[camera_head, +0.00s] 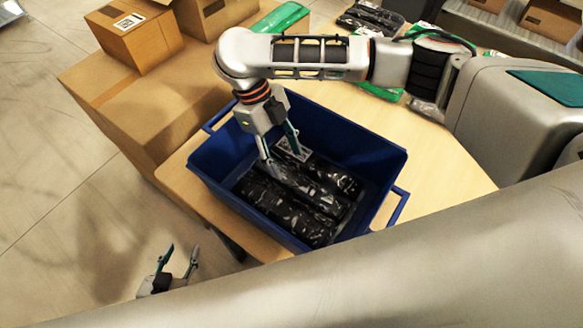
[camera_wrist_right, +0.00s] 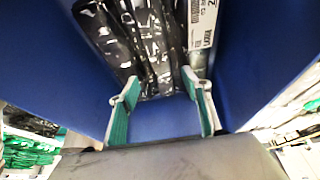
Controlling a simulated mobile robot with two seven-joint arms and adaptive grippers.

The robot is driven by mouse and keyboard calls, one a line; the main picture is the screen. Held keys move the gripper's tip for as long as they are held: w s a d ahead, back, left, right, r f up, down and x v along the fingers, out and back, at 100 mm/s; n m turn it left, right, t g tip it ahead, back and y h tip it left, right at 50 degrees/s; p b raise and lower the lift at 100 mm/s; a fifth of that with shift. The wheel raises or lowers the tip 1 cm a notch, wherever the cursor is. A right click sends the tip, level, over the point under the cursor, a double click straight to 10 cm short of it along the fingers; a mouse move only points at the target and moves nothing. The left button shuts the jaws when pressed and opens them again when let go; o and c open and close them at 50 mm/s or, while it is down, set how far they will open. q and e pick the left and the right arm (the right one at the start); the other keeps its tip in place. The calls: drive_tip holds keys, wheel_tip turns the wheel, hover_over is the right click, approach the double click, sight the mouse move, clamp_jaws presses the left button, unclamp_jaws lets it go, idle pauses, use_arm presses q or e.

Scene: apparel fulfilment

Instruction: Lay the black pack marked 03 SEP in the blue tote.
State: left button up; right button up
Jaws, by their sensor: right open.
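The blue tote (camera_head: 226,174) stands on the wooden table with black glossy packs (camera_head: 285,210) lying side by side inside. A white label (camera_head: 292,149) shows on one pack near the tote's far wall. Part of a label (camera_wrist_right: 202,22) shows in the right wrist view, but I cannot read 03 SEP for certain. My right gripper (camera_head: 281,158) reaches down inside the tote, over the packs. Its fingers (camera_wrist_right: 160,92) are apart in the right wrist view, with blue tote surface between them. My left gripper (camera_head: 180,258) is open and empty, left of the table and away from the tote.
Cardboard boxes (camera_head: 136,38) stand at the upper left beside the table. Bare table (camera_head: 455,172) shows right of the tote.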

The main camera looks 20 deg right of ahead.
drive_tip(key=shift+v, duration=1.9)
